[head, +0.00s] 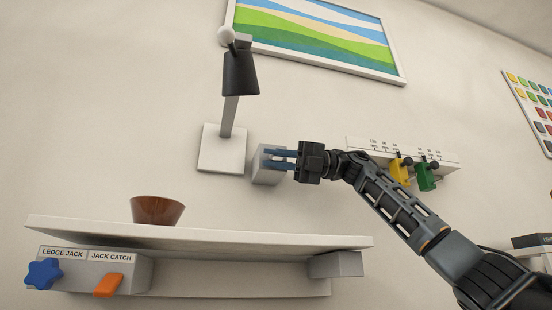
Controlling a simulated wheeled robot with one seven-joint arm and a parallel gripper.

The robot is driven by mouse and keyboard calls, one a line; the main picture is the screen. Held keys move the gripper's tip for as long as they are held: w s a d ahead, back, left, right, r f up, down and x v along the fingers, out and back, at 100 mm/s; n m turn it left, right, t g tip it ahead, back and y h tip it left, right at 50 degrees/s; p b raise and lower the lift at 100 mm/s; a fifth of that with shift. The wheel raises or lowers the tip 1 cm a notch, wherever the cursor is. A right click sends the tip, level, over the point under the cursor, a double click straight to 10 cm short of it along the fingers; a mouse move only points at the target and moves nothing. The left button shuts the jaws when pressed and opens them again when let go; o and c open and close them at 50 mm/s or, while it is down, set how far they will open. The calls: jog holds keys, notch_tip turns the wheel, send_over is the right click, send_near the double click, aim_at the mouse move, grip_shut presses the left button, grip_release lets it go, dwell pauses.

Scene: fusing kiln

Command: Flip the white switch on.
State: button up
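My gripper (272,159) is in front of the wall, its bluish fingers pointing left across a small pale grey box (267,176) fixed there. The fingers hide part of this box. Two fingers show close together, but I cannot tell whether they are apart or shut, or whether they touch the box. No white switch can be clearly made out; the box's covered face may carry one.
Below is a pale ledge (270,240) with a brown bowl (157,210). Under it are a blue star knob (44,274) and an orange catch (108,285). Right of my gripper, a marked rail (365,145) carries yellow (400,172) and green (424,178) clips.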

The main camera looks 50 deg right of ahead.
aim_at(276, 146)
grip_shut()
jog(key=shift+r+m, duration=0.1)
jog(key=shift+m, duration=0.2)
jog(key=m+p, duration=0.1)
jog(key=m, duration=0.1)
jog(key=r+m+p, duration=0.1)
jog(key=m+p, duration=0.1)
jog(key=shift+s+r+p, duration=0.15)
jog(key=shift+r+p, duration=0.05)
jog(key=shift+p, duration=0.1)
jog(key=m, duration=0.4)
jog(key=shift+r, duration=0.35)
jog(key=shift+w+d+r+m, duration=0.1)
jog(key=shift+r+m, duration=0.1)
jog(key=shift+m, duration=0.65)
jog(key=shift+w+r+m, duration=0.1)
jog(key=shift+r+m, duration=0.1)
jog(key=shift+m, duration=0.65)
jog(key=shift+o, duration=1.1)
grip_release()
